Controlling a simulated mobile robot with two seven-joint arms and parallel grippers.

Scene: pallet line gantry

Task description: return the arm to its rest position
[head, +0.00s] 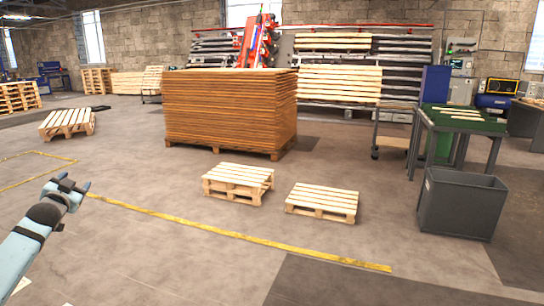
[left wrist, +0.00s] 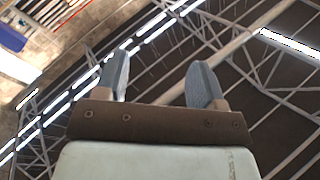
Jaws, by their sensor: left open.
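My left arm comes in at the lower left of the head view, pale blue with a dark wrist. Its gripper (head: 72,185) is raised above the floor at the left edge, near a yellow floor line, and touches nothing. In the left wrist view the two grey-blue fingers of the gripper (left wrist: 160,85) stand apart with nothing between them. Behind them are ceiling beams and bright light strips, so the gripper points upward. My right gripper is not in view.
A tall stack of brown boards (head: 225,110) stands mid-floor. Small pallets (head: 238,180) and (head: 322,200) lie before it. A grey bin (head: 460,205) and a green-topped table (head: 465,121) stand at right. The floor around my left gripper is clear.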

